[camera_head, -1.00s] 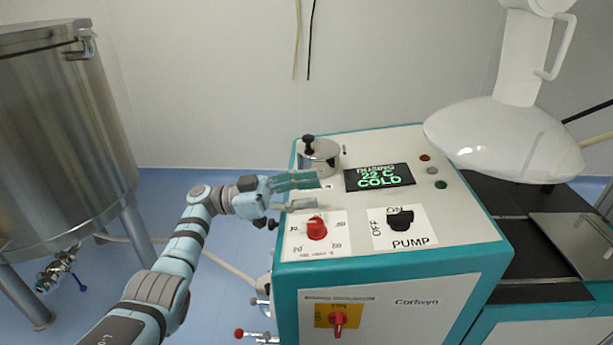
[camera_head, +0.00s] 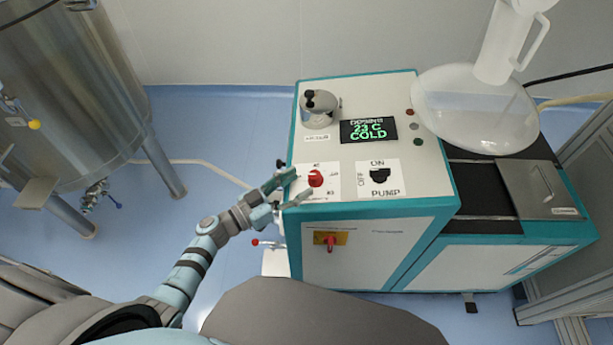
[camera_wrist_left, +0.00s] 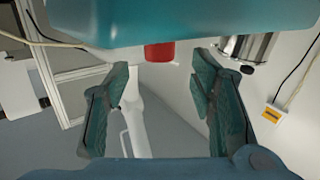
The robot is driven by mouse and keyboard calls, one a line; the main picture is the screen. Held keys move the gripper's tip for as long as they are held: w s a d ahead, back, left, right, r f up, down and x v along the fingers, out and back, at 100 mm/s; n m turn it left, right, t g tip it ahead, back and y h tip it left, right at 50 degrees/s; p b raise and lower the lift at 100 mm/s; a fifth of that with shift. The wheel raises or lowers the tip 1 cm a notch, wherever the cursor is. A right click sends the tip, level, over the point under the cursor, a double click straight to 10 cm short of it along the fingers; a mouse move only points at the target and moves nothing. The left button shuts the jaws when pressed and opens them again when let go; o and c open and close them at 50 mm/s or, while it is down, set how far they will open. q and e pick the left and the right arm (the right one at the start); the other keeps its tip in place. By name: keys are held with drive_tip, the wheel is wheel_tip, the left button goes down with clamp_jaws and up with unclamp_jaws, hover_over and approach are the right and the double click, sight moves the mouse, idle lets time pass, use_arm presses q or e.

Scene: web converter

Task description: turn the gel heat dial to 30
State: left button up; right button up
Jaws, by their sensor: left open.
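The gel heat dial (camera_head: 316,179) is a red knob on a white scale plate at the near left corner of the machine's top panel. My left gripper (camera_head: 299,186) is at the panel's left edge, beside the dial, with its fingers apart. In the left wrist view the red dial (camera_wrist_left: 159,52) shows in line with the gap between the open fingers (camera_wrist_left: 160,90), and nothing is held. I cannot tell whether a finger touches the dial. The display (camera_head: 368,130) reads 23 C COLD. The scale numbers are too small to read surely. My right gripper is not seen.
The black pump switch (camera_head: 379,176) sits right of the dial. A metal pot (camera_head: 319,109) with a black knob stands behind it. A red-handled switch (camera_head: 331,241) is on the front face. A large steel tank (camera_head: 70,85) stands at left.

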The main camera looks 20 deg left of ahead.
sight(306, 184)
use_arm(q)
drive_tip(key=shift+x, duration=1.8)
drive_tip(key=c, duration=1.2)
drive_tip(key=m+g+h+b, duration=0.3)
drive_tip(key=shift+w+a+f, duration=0.25)
drive_tip(key=shift+f, duration=0.05)
drive_tip(key=shift+o, duration=0.3)
drive_tip(key=shift+s+r+m+h, duration=0.1)
drive_tip(key=shift+r+m+h, duration=0.05)
drive_tip(key=shift+m+h, duration=0.15)
drive_tip(key=shift+r+g, duration=0.1)
drive_tip(key=shift+g, duration=0.2)
drive_tip(key=o, duration=1.1)
drive_tip(key=shift+o, duration=0.2)
